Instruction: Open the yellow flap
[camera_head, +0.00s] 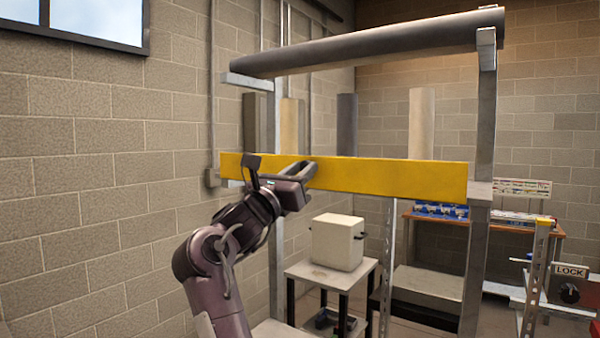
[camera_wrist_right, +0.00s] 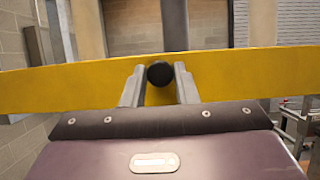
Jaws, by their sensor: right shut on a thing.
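The yellow flap (camera_head: 400,178) is a long flat bar lying across the metal frame in the head view, roughly level. It also fills the width of the right wrist view (camera_wrist_right: 60,88). My right gripper (camera_head: 306,170) reaches it left of its middle. In the right wrist view the two fingers (camera_wrist_right: 160,85) stand on either side of a round black knob (camera_wrist_right: 160,73) on the flap's face. The gripper is shut on this knob. The knob is hidden by the gripper in the head view. My left gripper is not in view.
A grey roller (camera_head: 370,45) spans the frame above the flap. The frame's right post (camera_head: 478,230) stands close to the flap's right end. A white box (camera_head: 337,242) sits on a small table below. A block wall (camera_head: 90,170) is at the left.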

